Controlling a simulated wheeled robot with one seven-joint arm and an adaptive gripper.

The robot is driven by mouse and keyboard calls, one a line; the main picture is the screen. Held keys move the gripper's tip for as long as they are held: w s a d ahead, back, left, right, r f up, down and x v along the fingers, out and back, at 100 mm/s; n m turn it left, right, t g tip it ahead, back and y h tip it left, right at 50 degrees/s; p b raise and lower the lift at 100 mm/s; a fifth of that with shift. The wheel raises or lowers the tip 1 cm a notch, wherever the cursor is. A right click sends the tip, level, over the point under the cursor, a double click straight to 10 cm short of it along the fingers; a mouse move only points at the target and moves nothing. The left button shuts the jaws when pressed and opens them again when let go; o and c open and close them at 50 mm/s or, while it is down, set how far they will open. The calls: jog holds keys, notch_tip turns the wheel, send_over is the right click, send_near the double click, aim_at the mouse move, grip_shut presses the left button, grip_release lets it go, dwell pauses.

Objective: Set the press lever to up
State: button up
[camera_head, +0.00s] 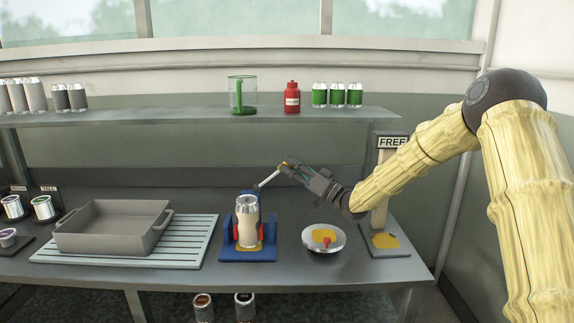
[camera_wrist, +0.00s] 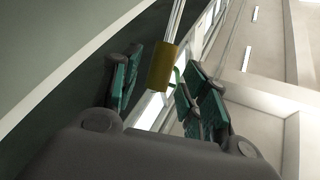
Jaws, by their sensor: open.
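The blue press (camera_head: 248,254) stands on the bench with a silver-and-cream can (camera_head: 248,222) upright in it, between red pads. Its pale lever rod (camera_head: 270,178) slants up and to the right from the press. In the wrist view the lever's ochre grip (camera_wrist: 162,66) shows between the teal finger pads. My gripper (camera_head: 285,165) is at the lever's upper end, coming from the right; it also shows in the wrist view (camera_wrist: 163,60). Its fingers are open, with one on each side of the grip. I cannot tell whether either finger touches it.
A grey tray (camera_head: 112,242) on a slatted rack (camera_head: 205,240) is left of the press. A round dish (camera_head: 338,239) with a red knob is right of it, before a FREE sign (camera_head: 393,142). A shelf (camera_head: 190,117) above holds cans, a green jug (camera_head: 242,96) and a red bottle (camera_head: 292,98).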

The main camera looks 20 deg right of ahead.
jog(key=shift+x, duration=1.1)
jog(key=shift+f, duration=0.1)
jog(key=shift+c, duration=0.3)
grip_shut()
